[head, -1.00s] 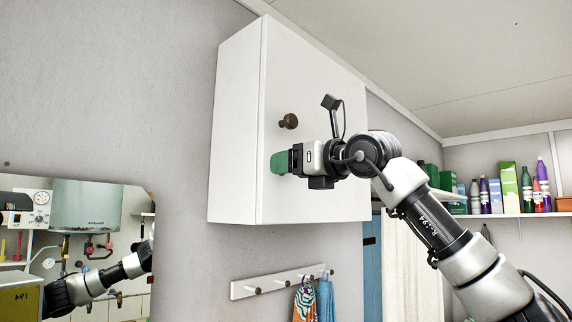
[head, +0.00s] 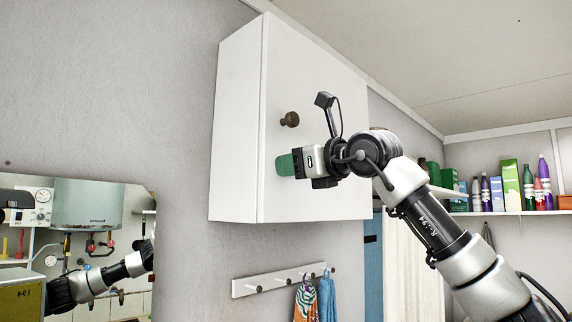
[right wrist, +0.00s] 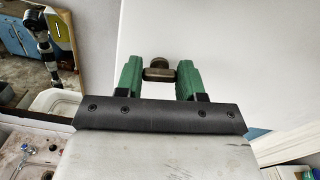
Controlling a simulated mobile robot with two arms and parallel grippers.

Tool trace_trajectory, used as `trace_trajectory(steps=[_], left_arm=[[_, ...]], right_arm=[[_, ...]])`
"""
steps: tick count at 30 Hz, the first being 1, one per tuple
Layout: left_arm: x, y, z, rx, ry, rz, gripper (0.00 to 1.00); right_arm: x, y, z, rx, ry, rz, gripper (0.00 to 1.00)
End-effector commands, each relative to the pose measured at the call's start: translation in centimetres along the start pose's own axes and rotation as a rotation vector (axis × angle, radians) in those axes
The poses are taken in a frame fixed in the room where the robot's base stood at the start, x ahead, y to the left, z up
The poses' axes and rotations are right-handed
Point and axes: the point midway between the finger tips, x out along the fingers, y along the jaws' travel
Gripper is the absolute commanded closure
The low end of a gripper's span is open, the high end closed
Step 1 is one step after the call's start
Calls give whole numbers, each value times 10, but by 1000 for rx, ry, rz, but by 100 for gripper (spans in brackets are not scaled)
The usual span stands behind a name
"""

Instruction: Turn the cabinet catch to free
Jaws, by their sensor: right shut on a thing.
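The white wall cabinet (head: 310,85) is closed. A dark round knob (head: 289,119) stands on its door near the left edge. My right gripper (head: 284,165) is at the door just below that knob, its green fingers against the front. In the right wrist view the green fingers (right wrist: 159,77) stand a little apart, shut on a brown catch (right wrist: 160,74) between them. The round knob (right wrist: 158,62) shows just beyond it. In the head view the fingers hide the catch, so its angle on the door cannot be told there. My left gripper is not in view.
A hook rail (head: 280,281) with hanging cloths is below the cabinet. A mirror (head: 110,205) at the left reflects a robot arm and a boiler. A shelf (head: 512,213) with bottles and boxes is at the right. The wall left of the cabinet is bare.

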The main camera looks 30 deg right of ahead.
Motion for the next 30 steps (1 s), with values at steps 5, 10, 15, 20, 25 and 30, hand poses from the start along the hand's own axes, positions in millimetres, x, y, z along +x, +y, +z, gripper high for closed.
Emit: trace_trajectory(steps=[5,10,15,20,25,30], left_arm=[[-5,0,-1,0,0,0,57],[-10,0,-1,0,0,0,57],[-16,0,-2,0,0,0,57],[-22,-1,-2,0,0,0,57],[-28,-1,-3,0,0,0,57],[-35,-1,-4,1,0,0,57]], right_arm=[[0,1,1,-161,1,2,85],[0,2,1,-325,0,2,85],[0,3,1,-486,0,3,85],[0,3,1,-638,0,2,86],[0,3,1,-798,-1,2,85],[0,4,0,-959,0,1,85]])
